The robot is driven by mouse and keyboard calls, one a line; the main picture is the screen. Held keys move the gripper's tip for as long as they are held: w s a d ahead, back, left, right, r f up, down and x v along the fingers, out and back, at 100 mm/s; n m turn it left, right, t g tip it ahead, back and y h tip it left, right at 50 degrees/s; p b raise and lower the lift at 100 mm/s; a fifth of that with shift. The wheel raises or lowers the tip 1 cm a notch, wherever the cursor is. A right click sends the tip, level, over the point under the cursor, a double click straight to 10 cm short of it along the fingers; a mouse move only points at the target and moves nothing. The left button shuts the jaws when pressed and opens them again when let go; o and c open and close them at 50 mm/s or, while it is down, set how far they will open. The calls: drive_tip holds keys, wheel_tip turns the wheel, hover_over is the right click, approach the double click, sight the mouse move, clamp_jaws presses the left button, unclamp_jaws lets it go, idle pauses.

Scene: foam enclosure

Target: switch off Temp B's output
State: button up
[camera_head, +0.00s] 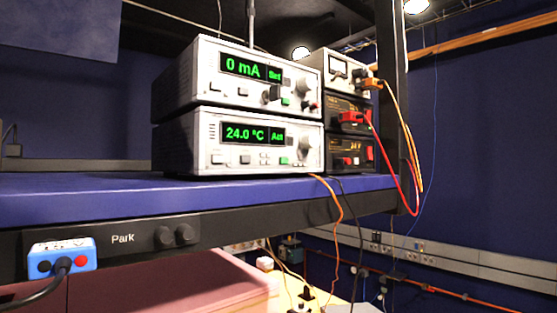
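A silver controller (240,143) on the blue shelf shows "24.0 °C" and "Act" in green on its display (252,134). It has a knob (305,144) at the right, a green button (283,160) below the display and several small pale buttons. No "Temp B" label is readable on it. A second silver controller (215,88) is stacked on top and shows "0 mA" and "Set", with its own knob (303,87) and green button (285,101). My gripper is not in view.
Stacked power supplies (345,115) stand right of the controllers, with red (385,155) and orange cables hanging off the edge. A dark post (393,90) rises beside them. A blue box (62,258) is on the rail marked "Park" (123,238). The shelf front (90,195) is clear.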

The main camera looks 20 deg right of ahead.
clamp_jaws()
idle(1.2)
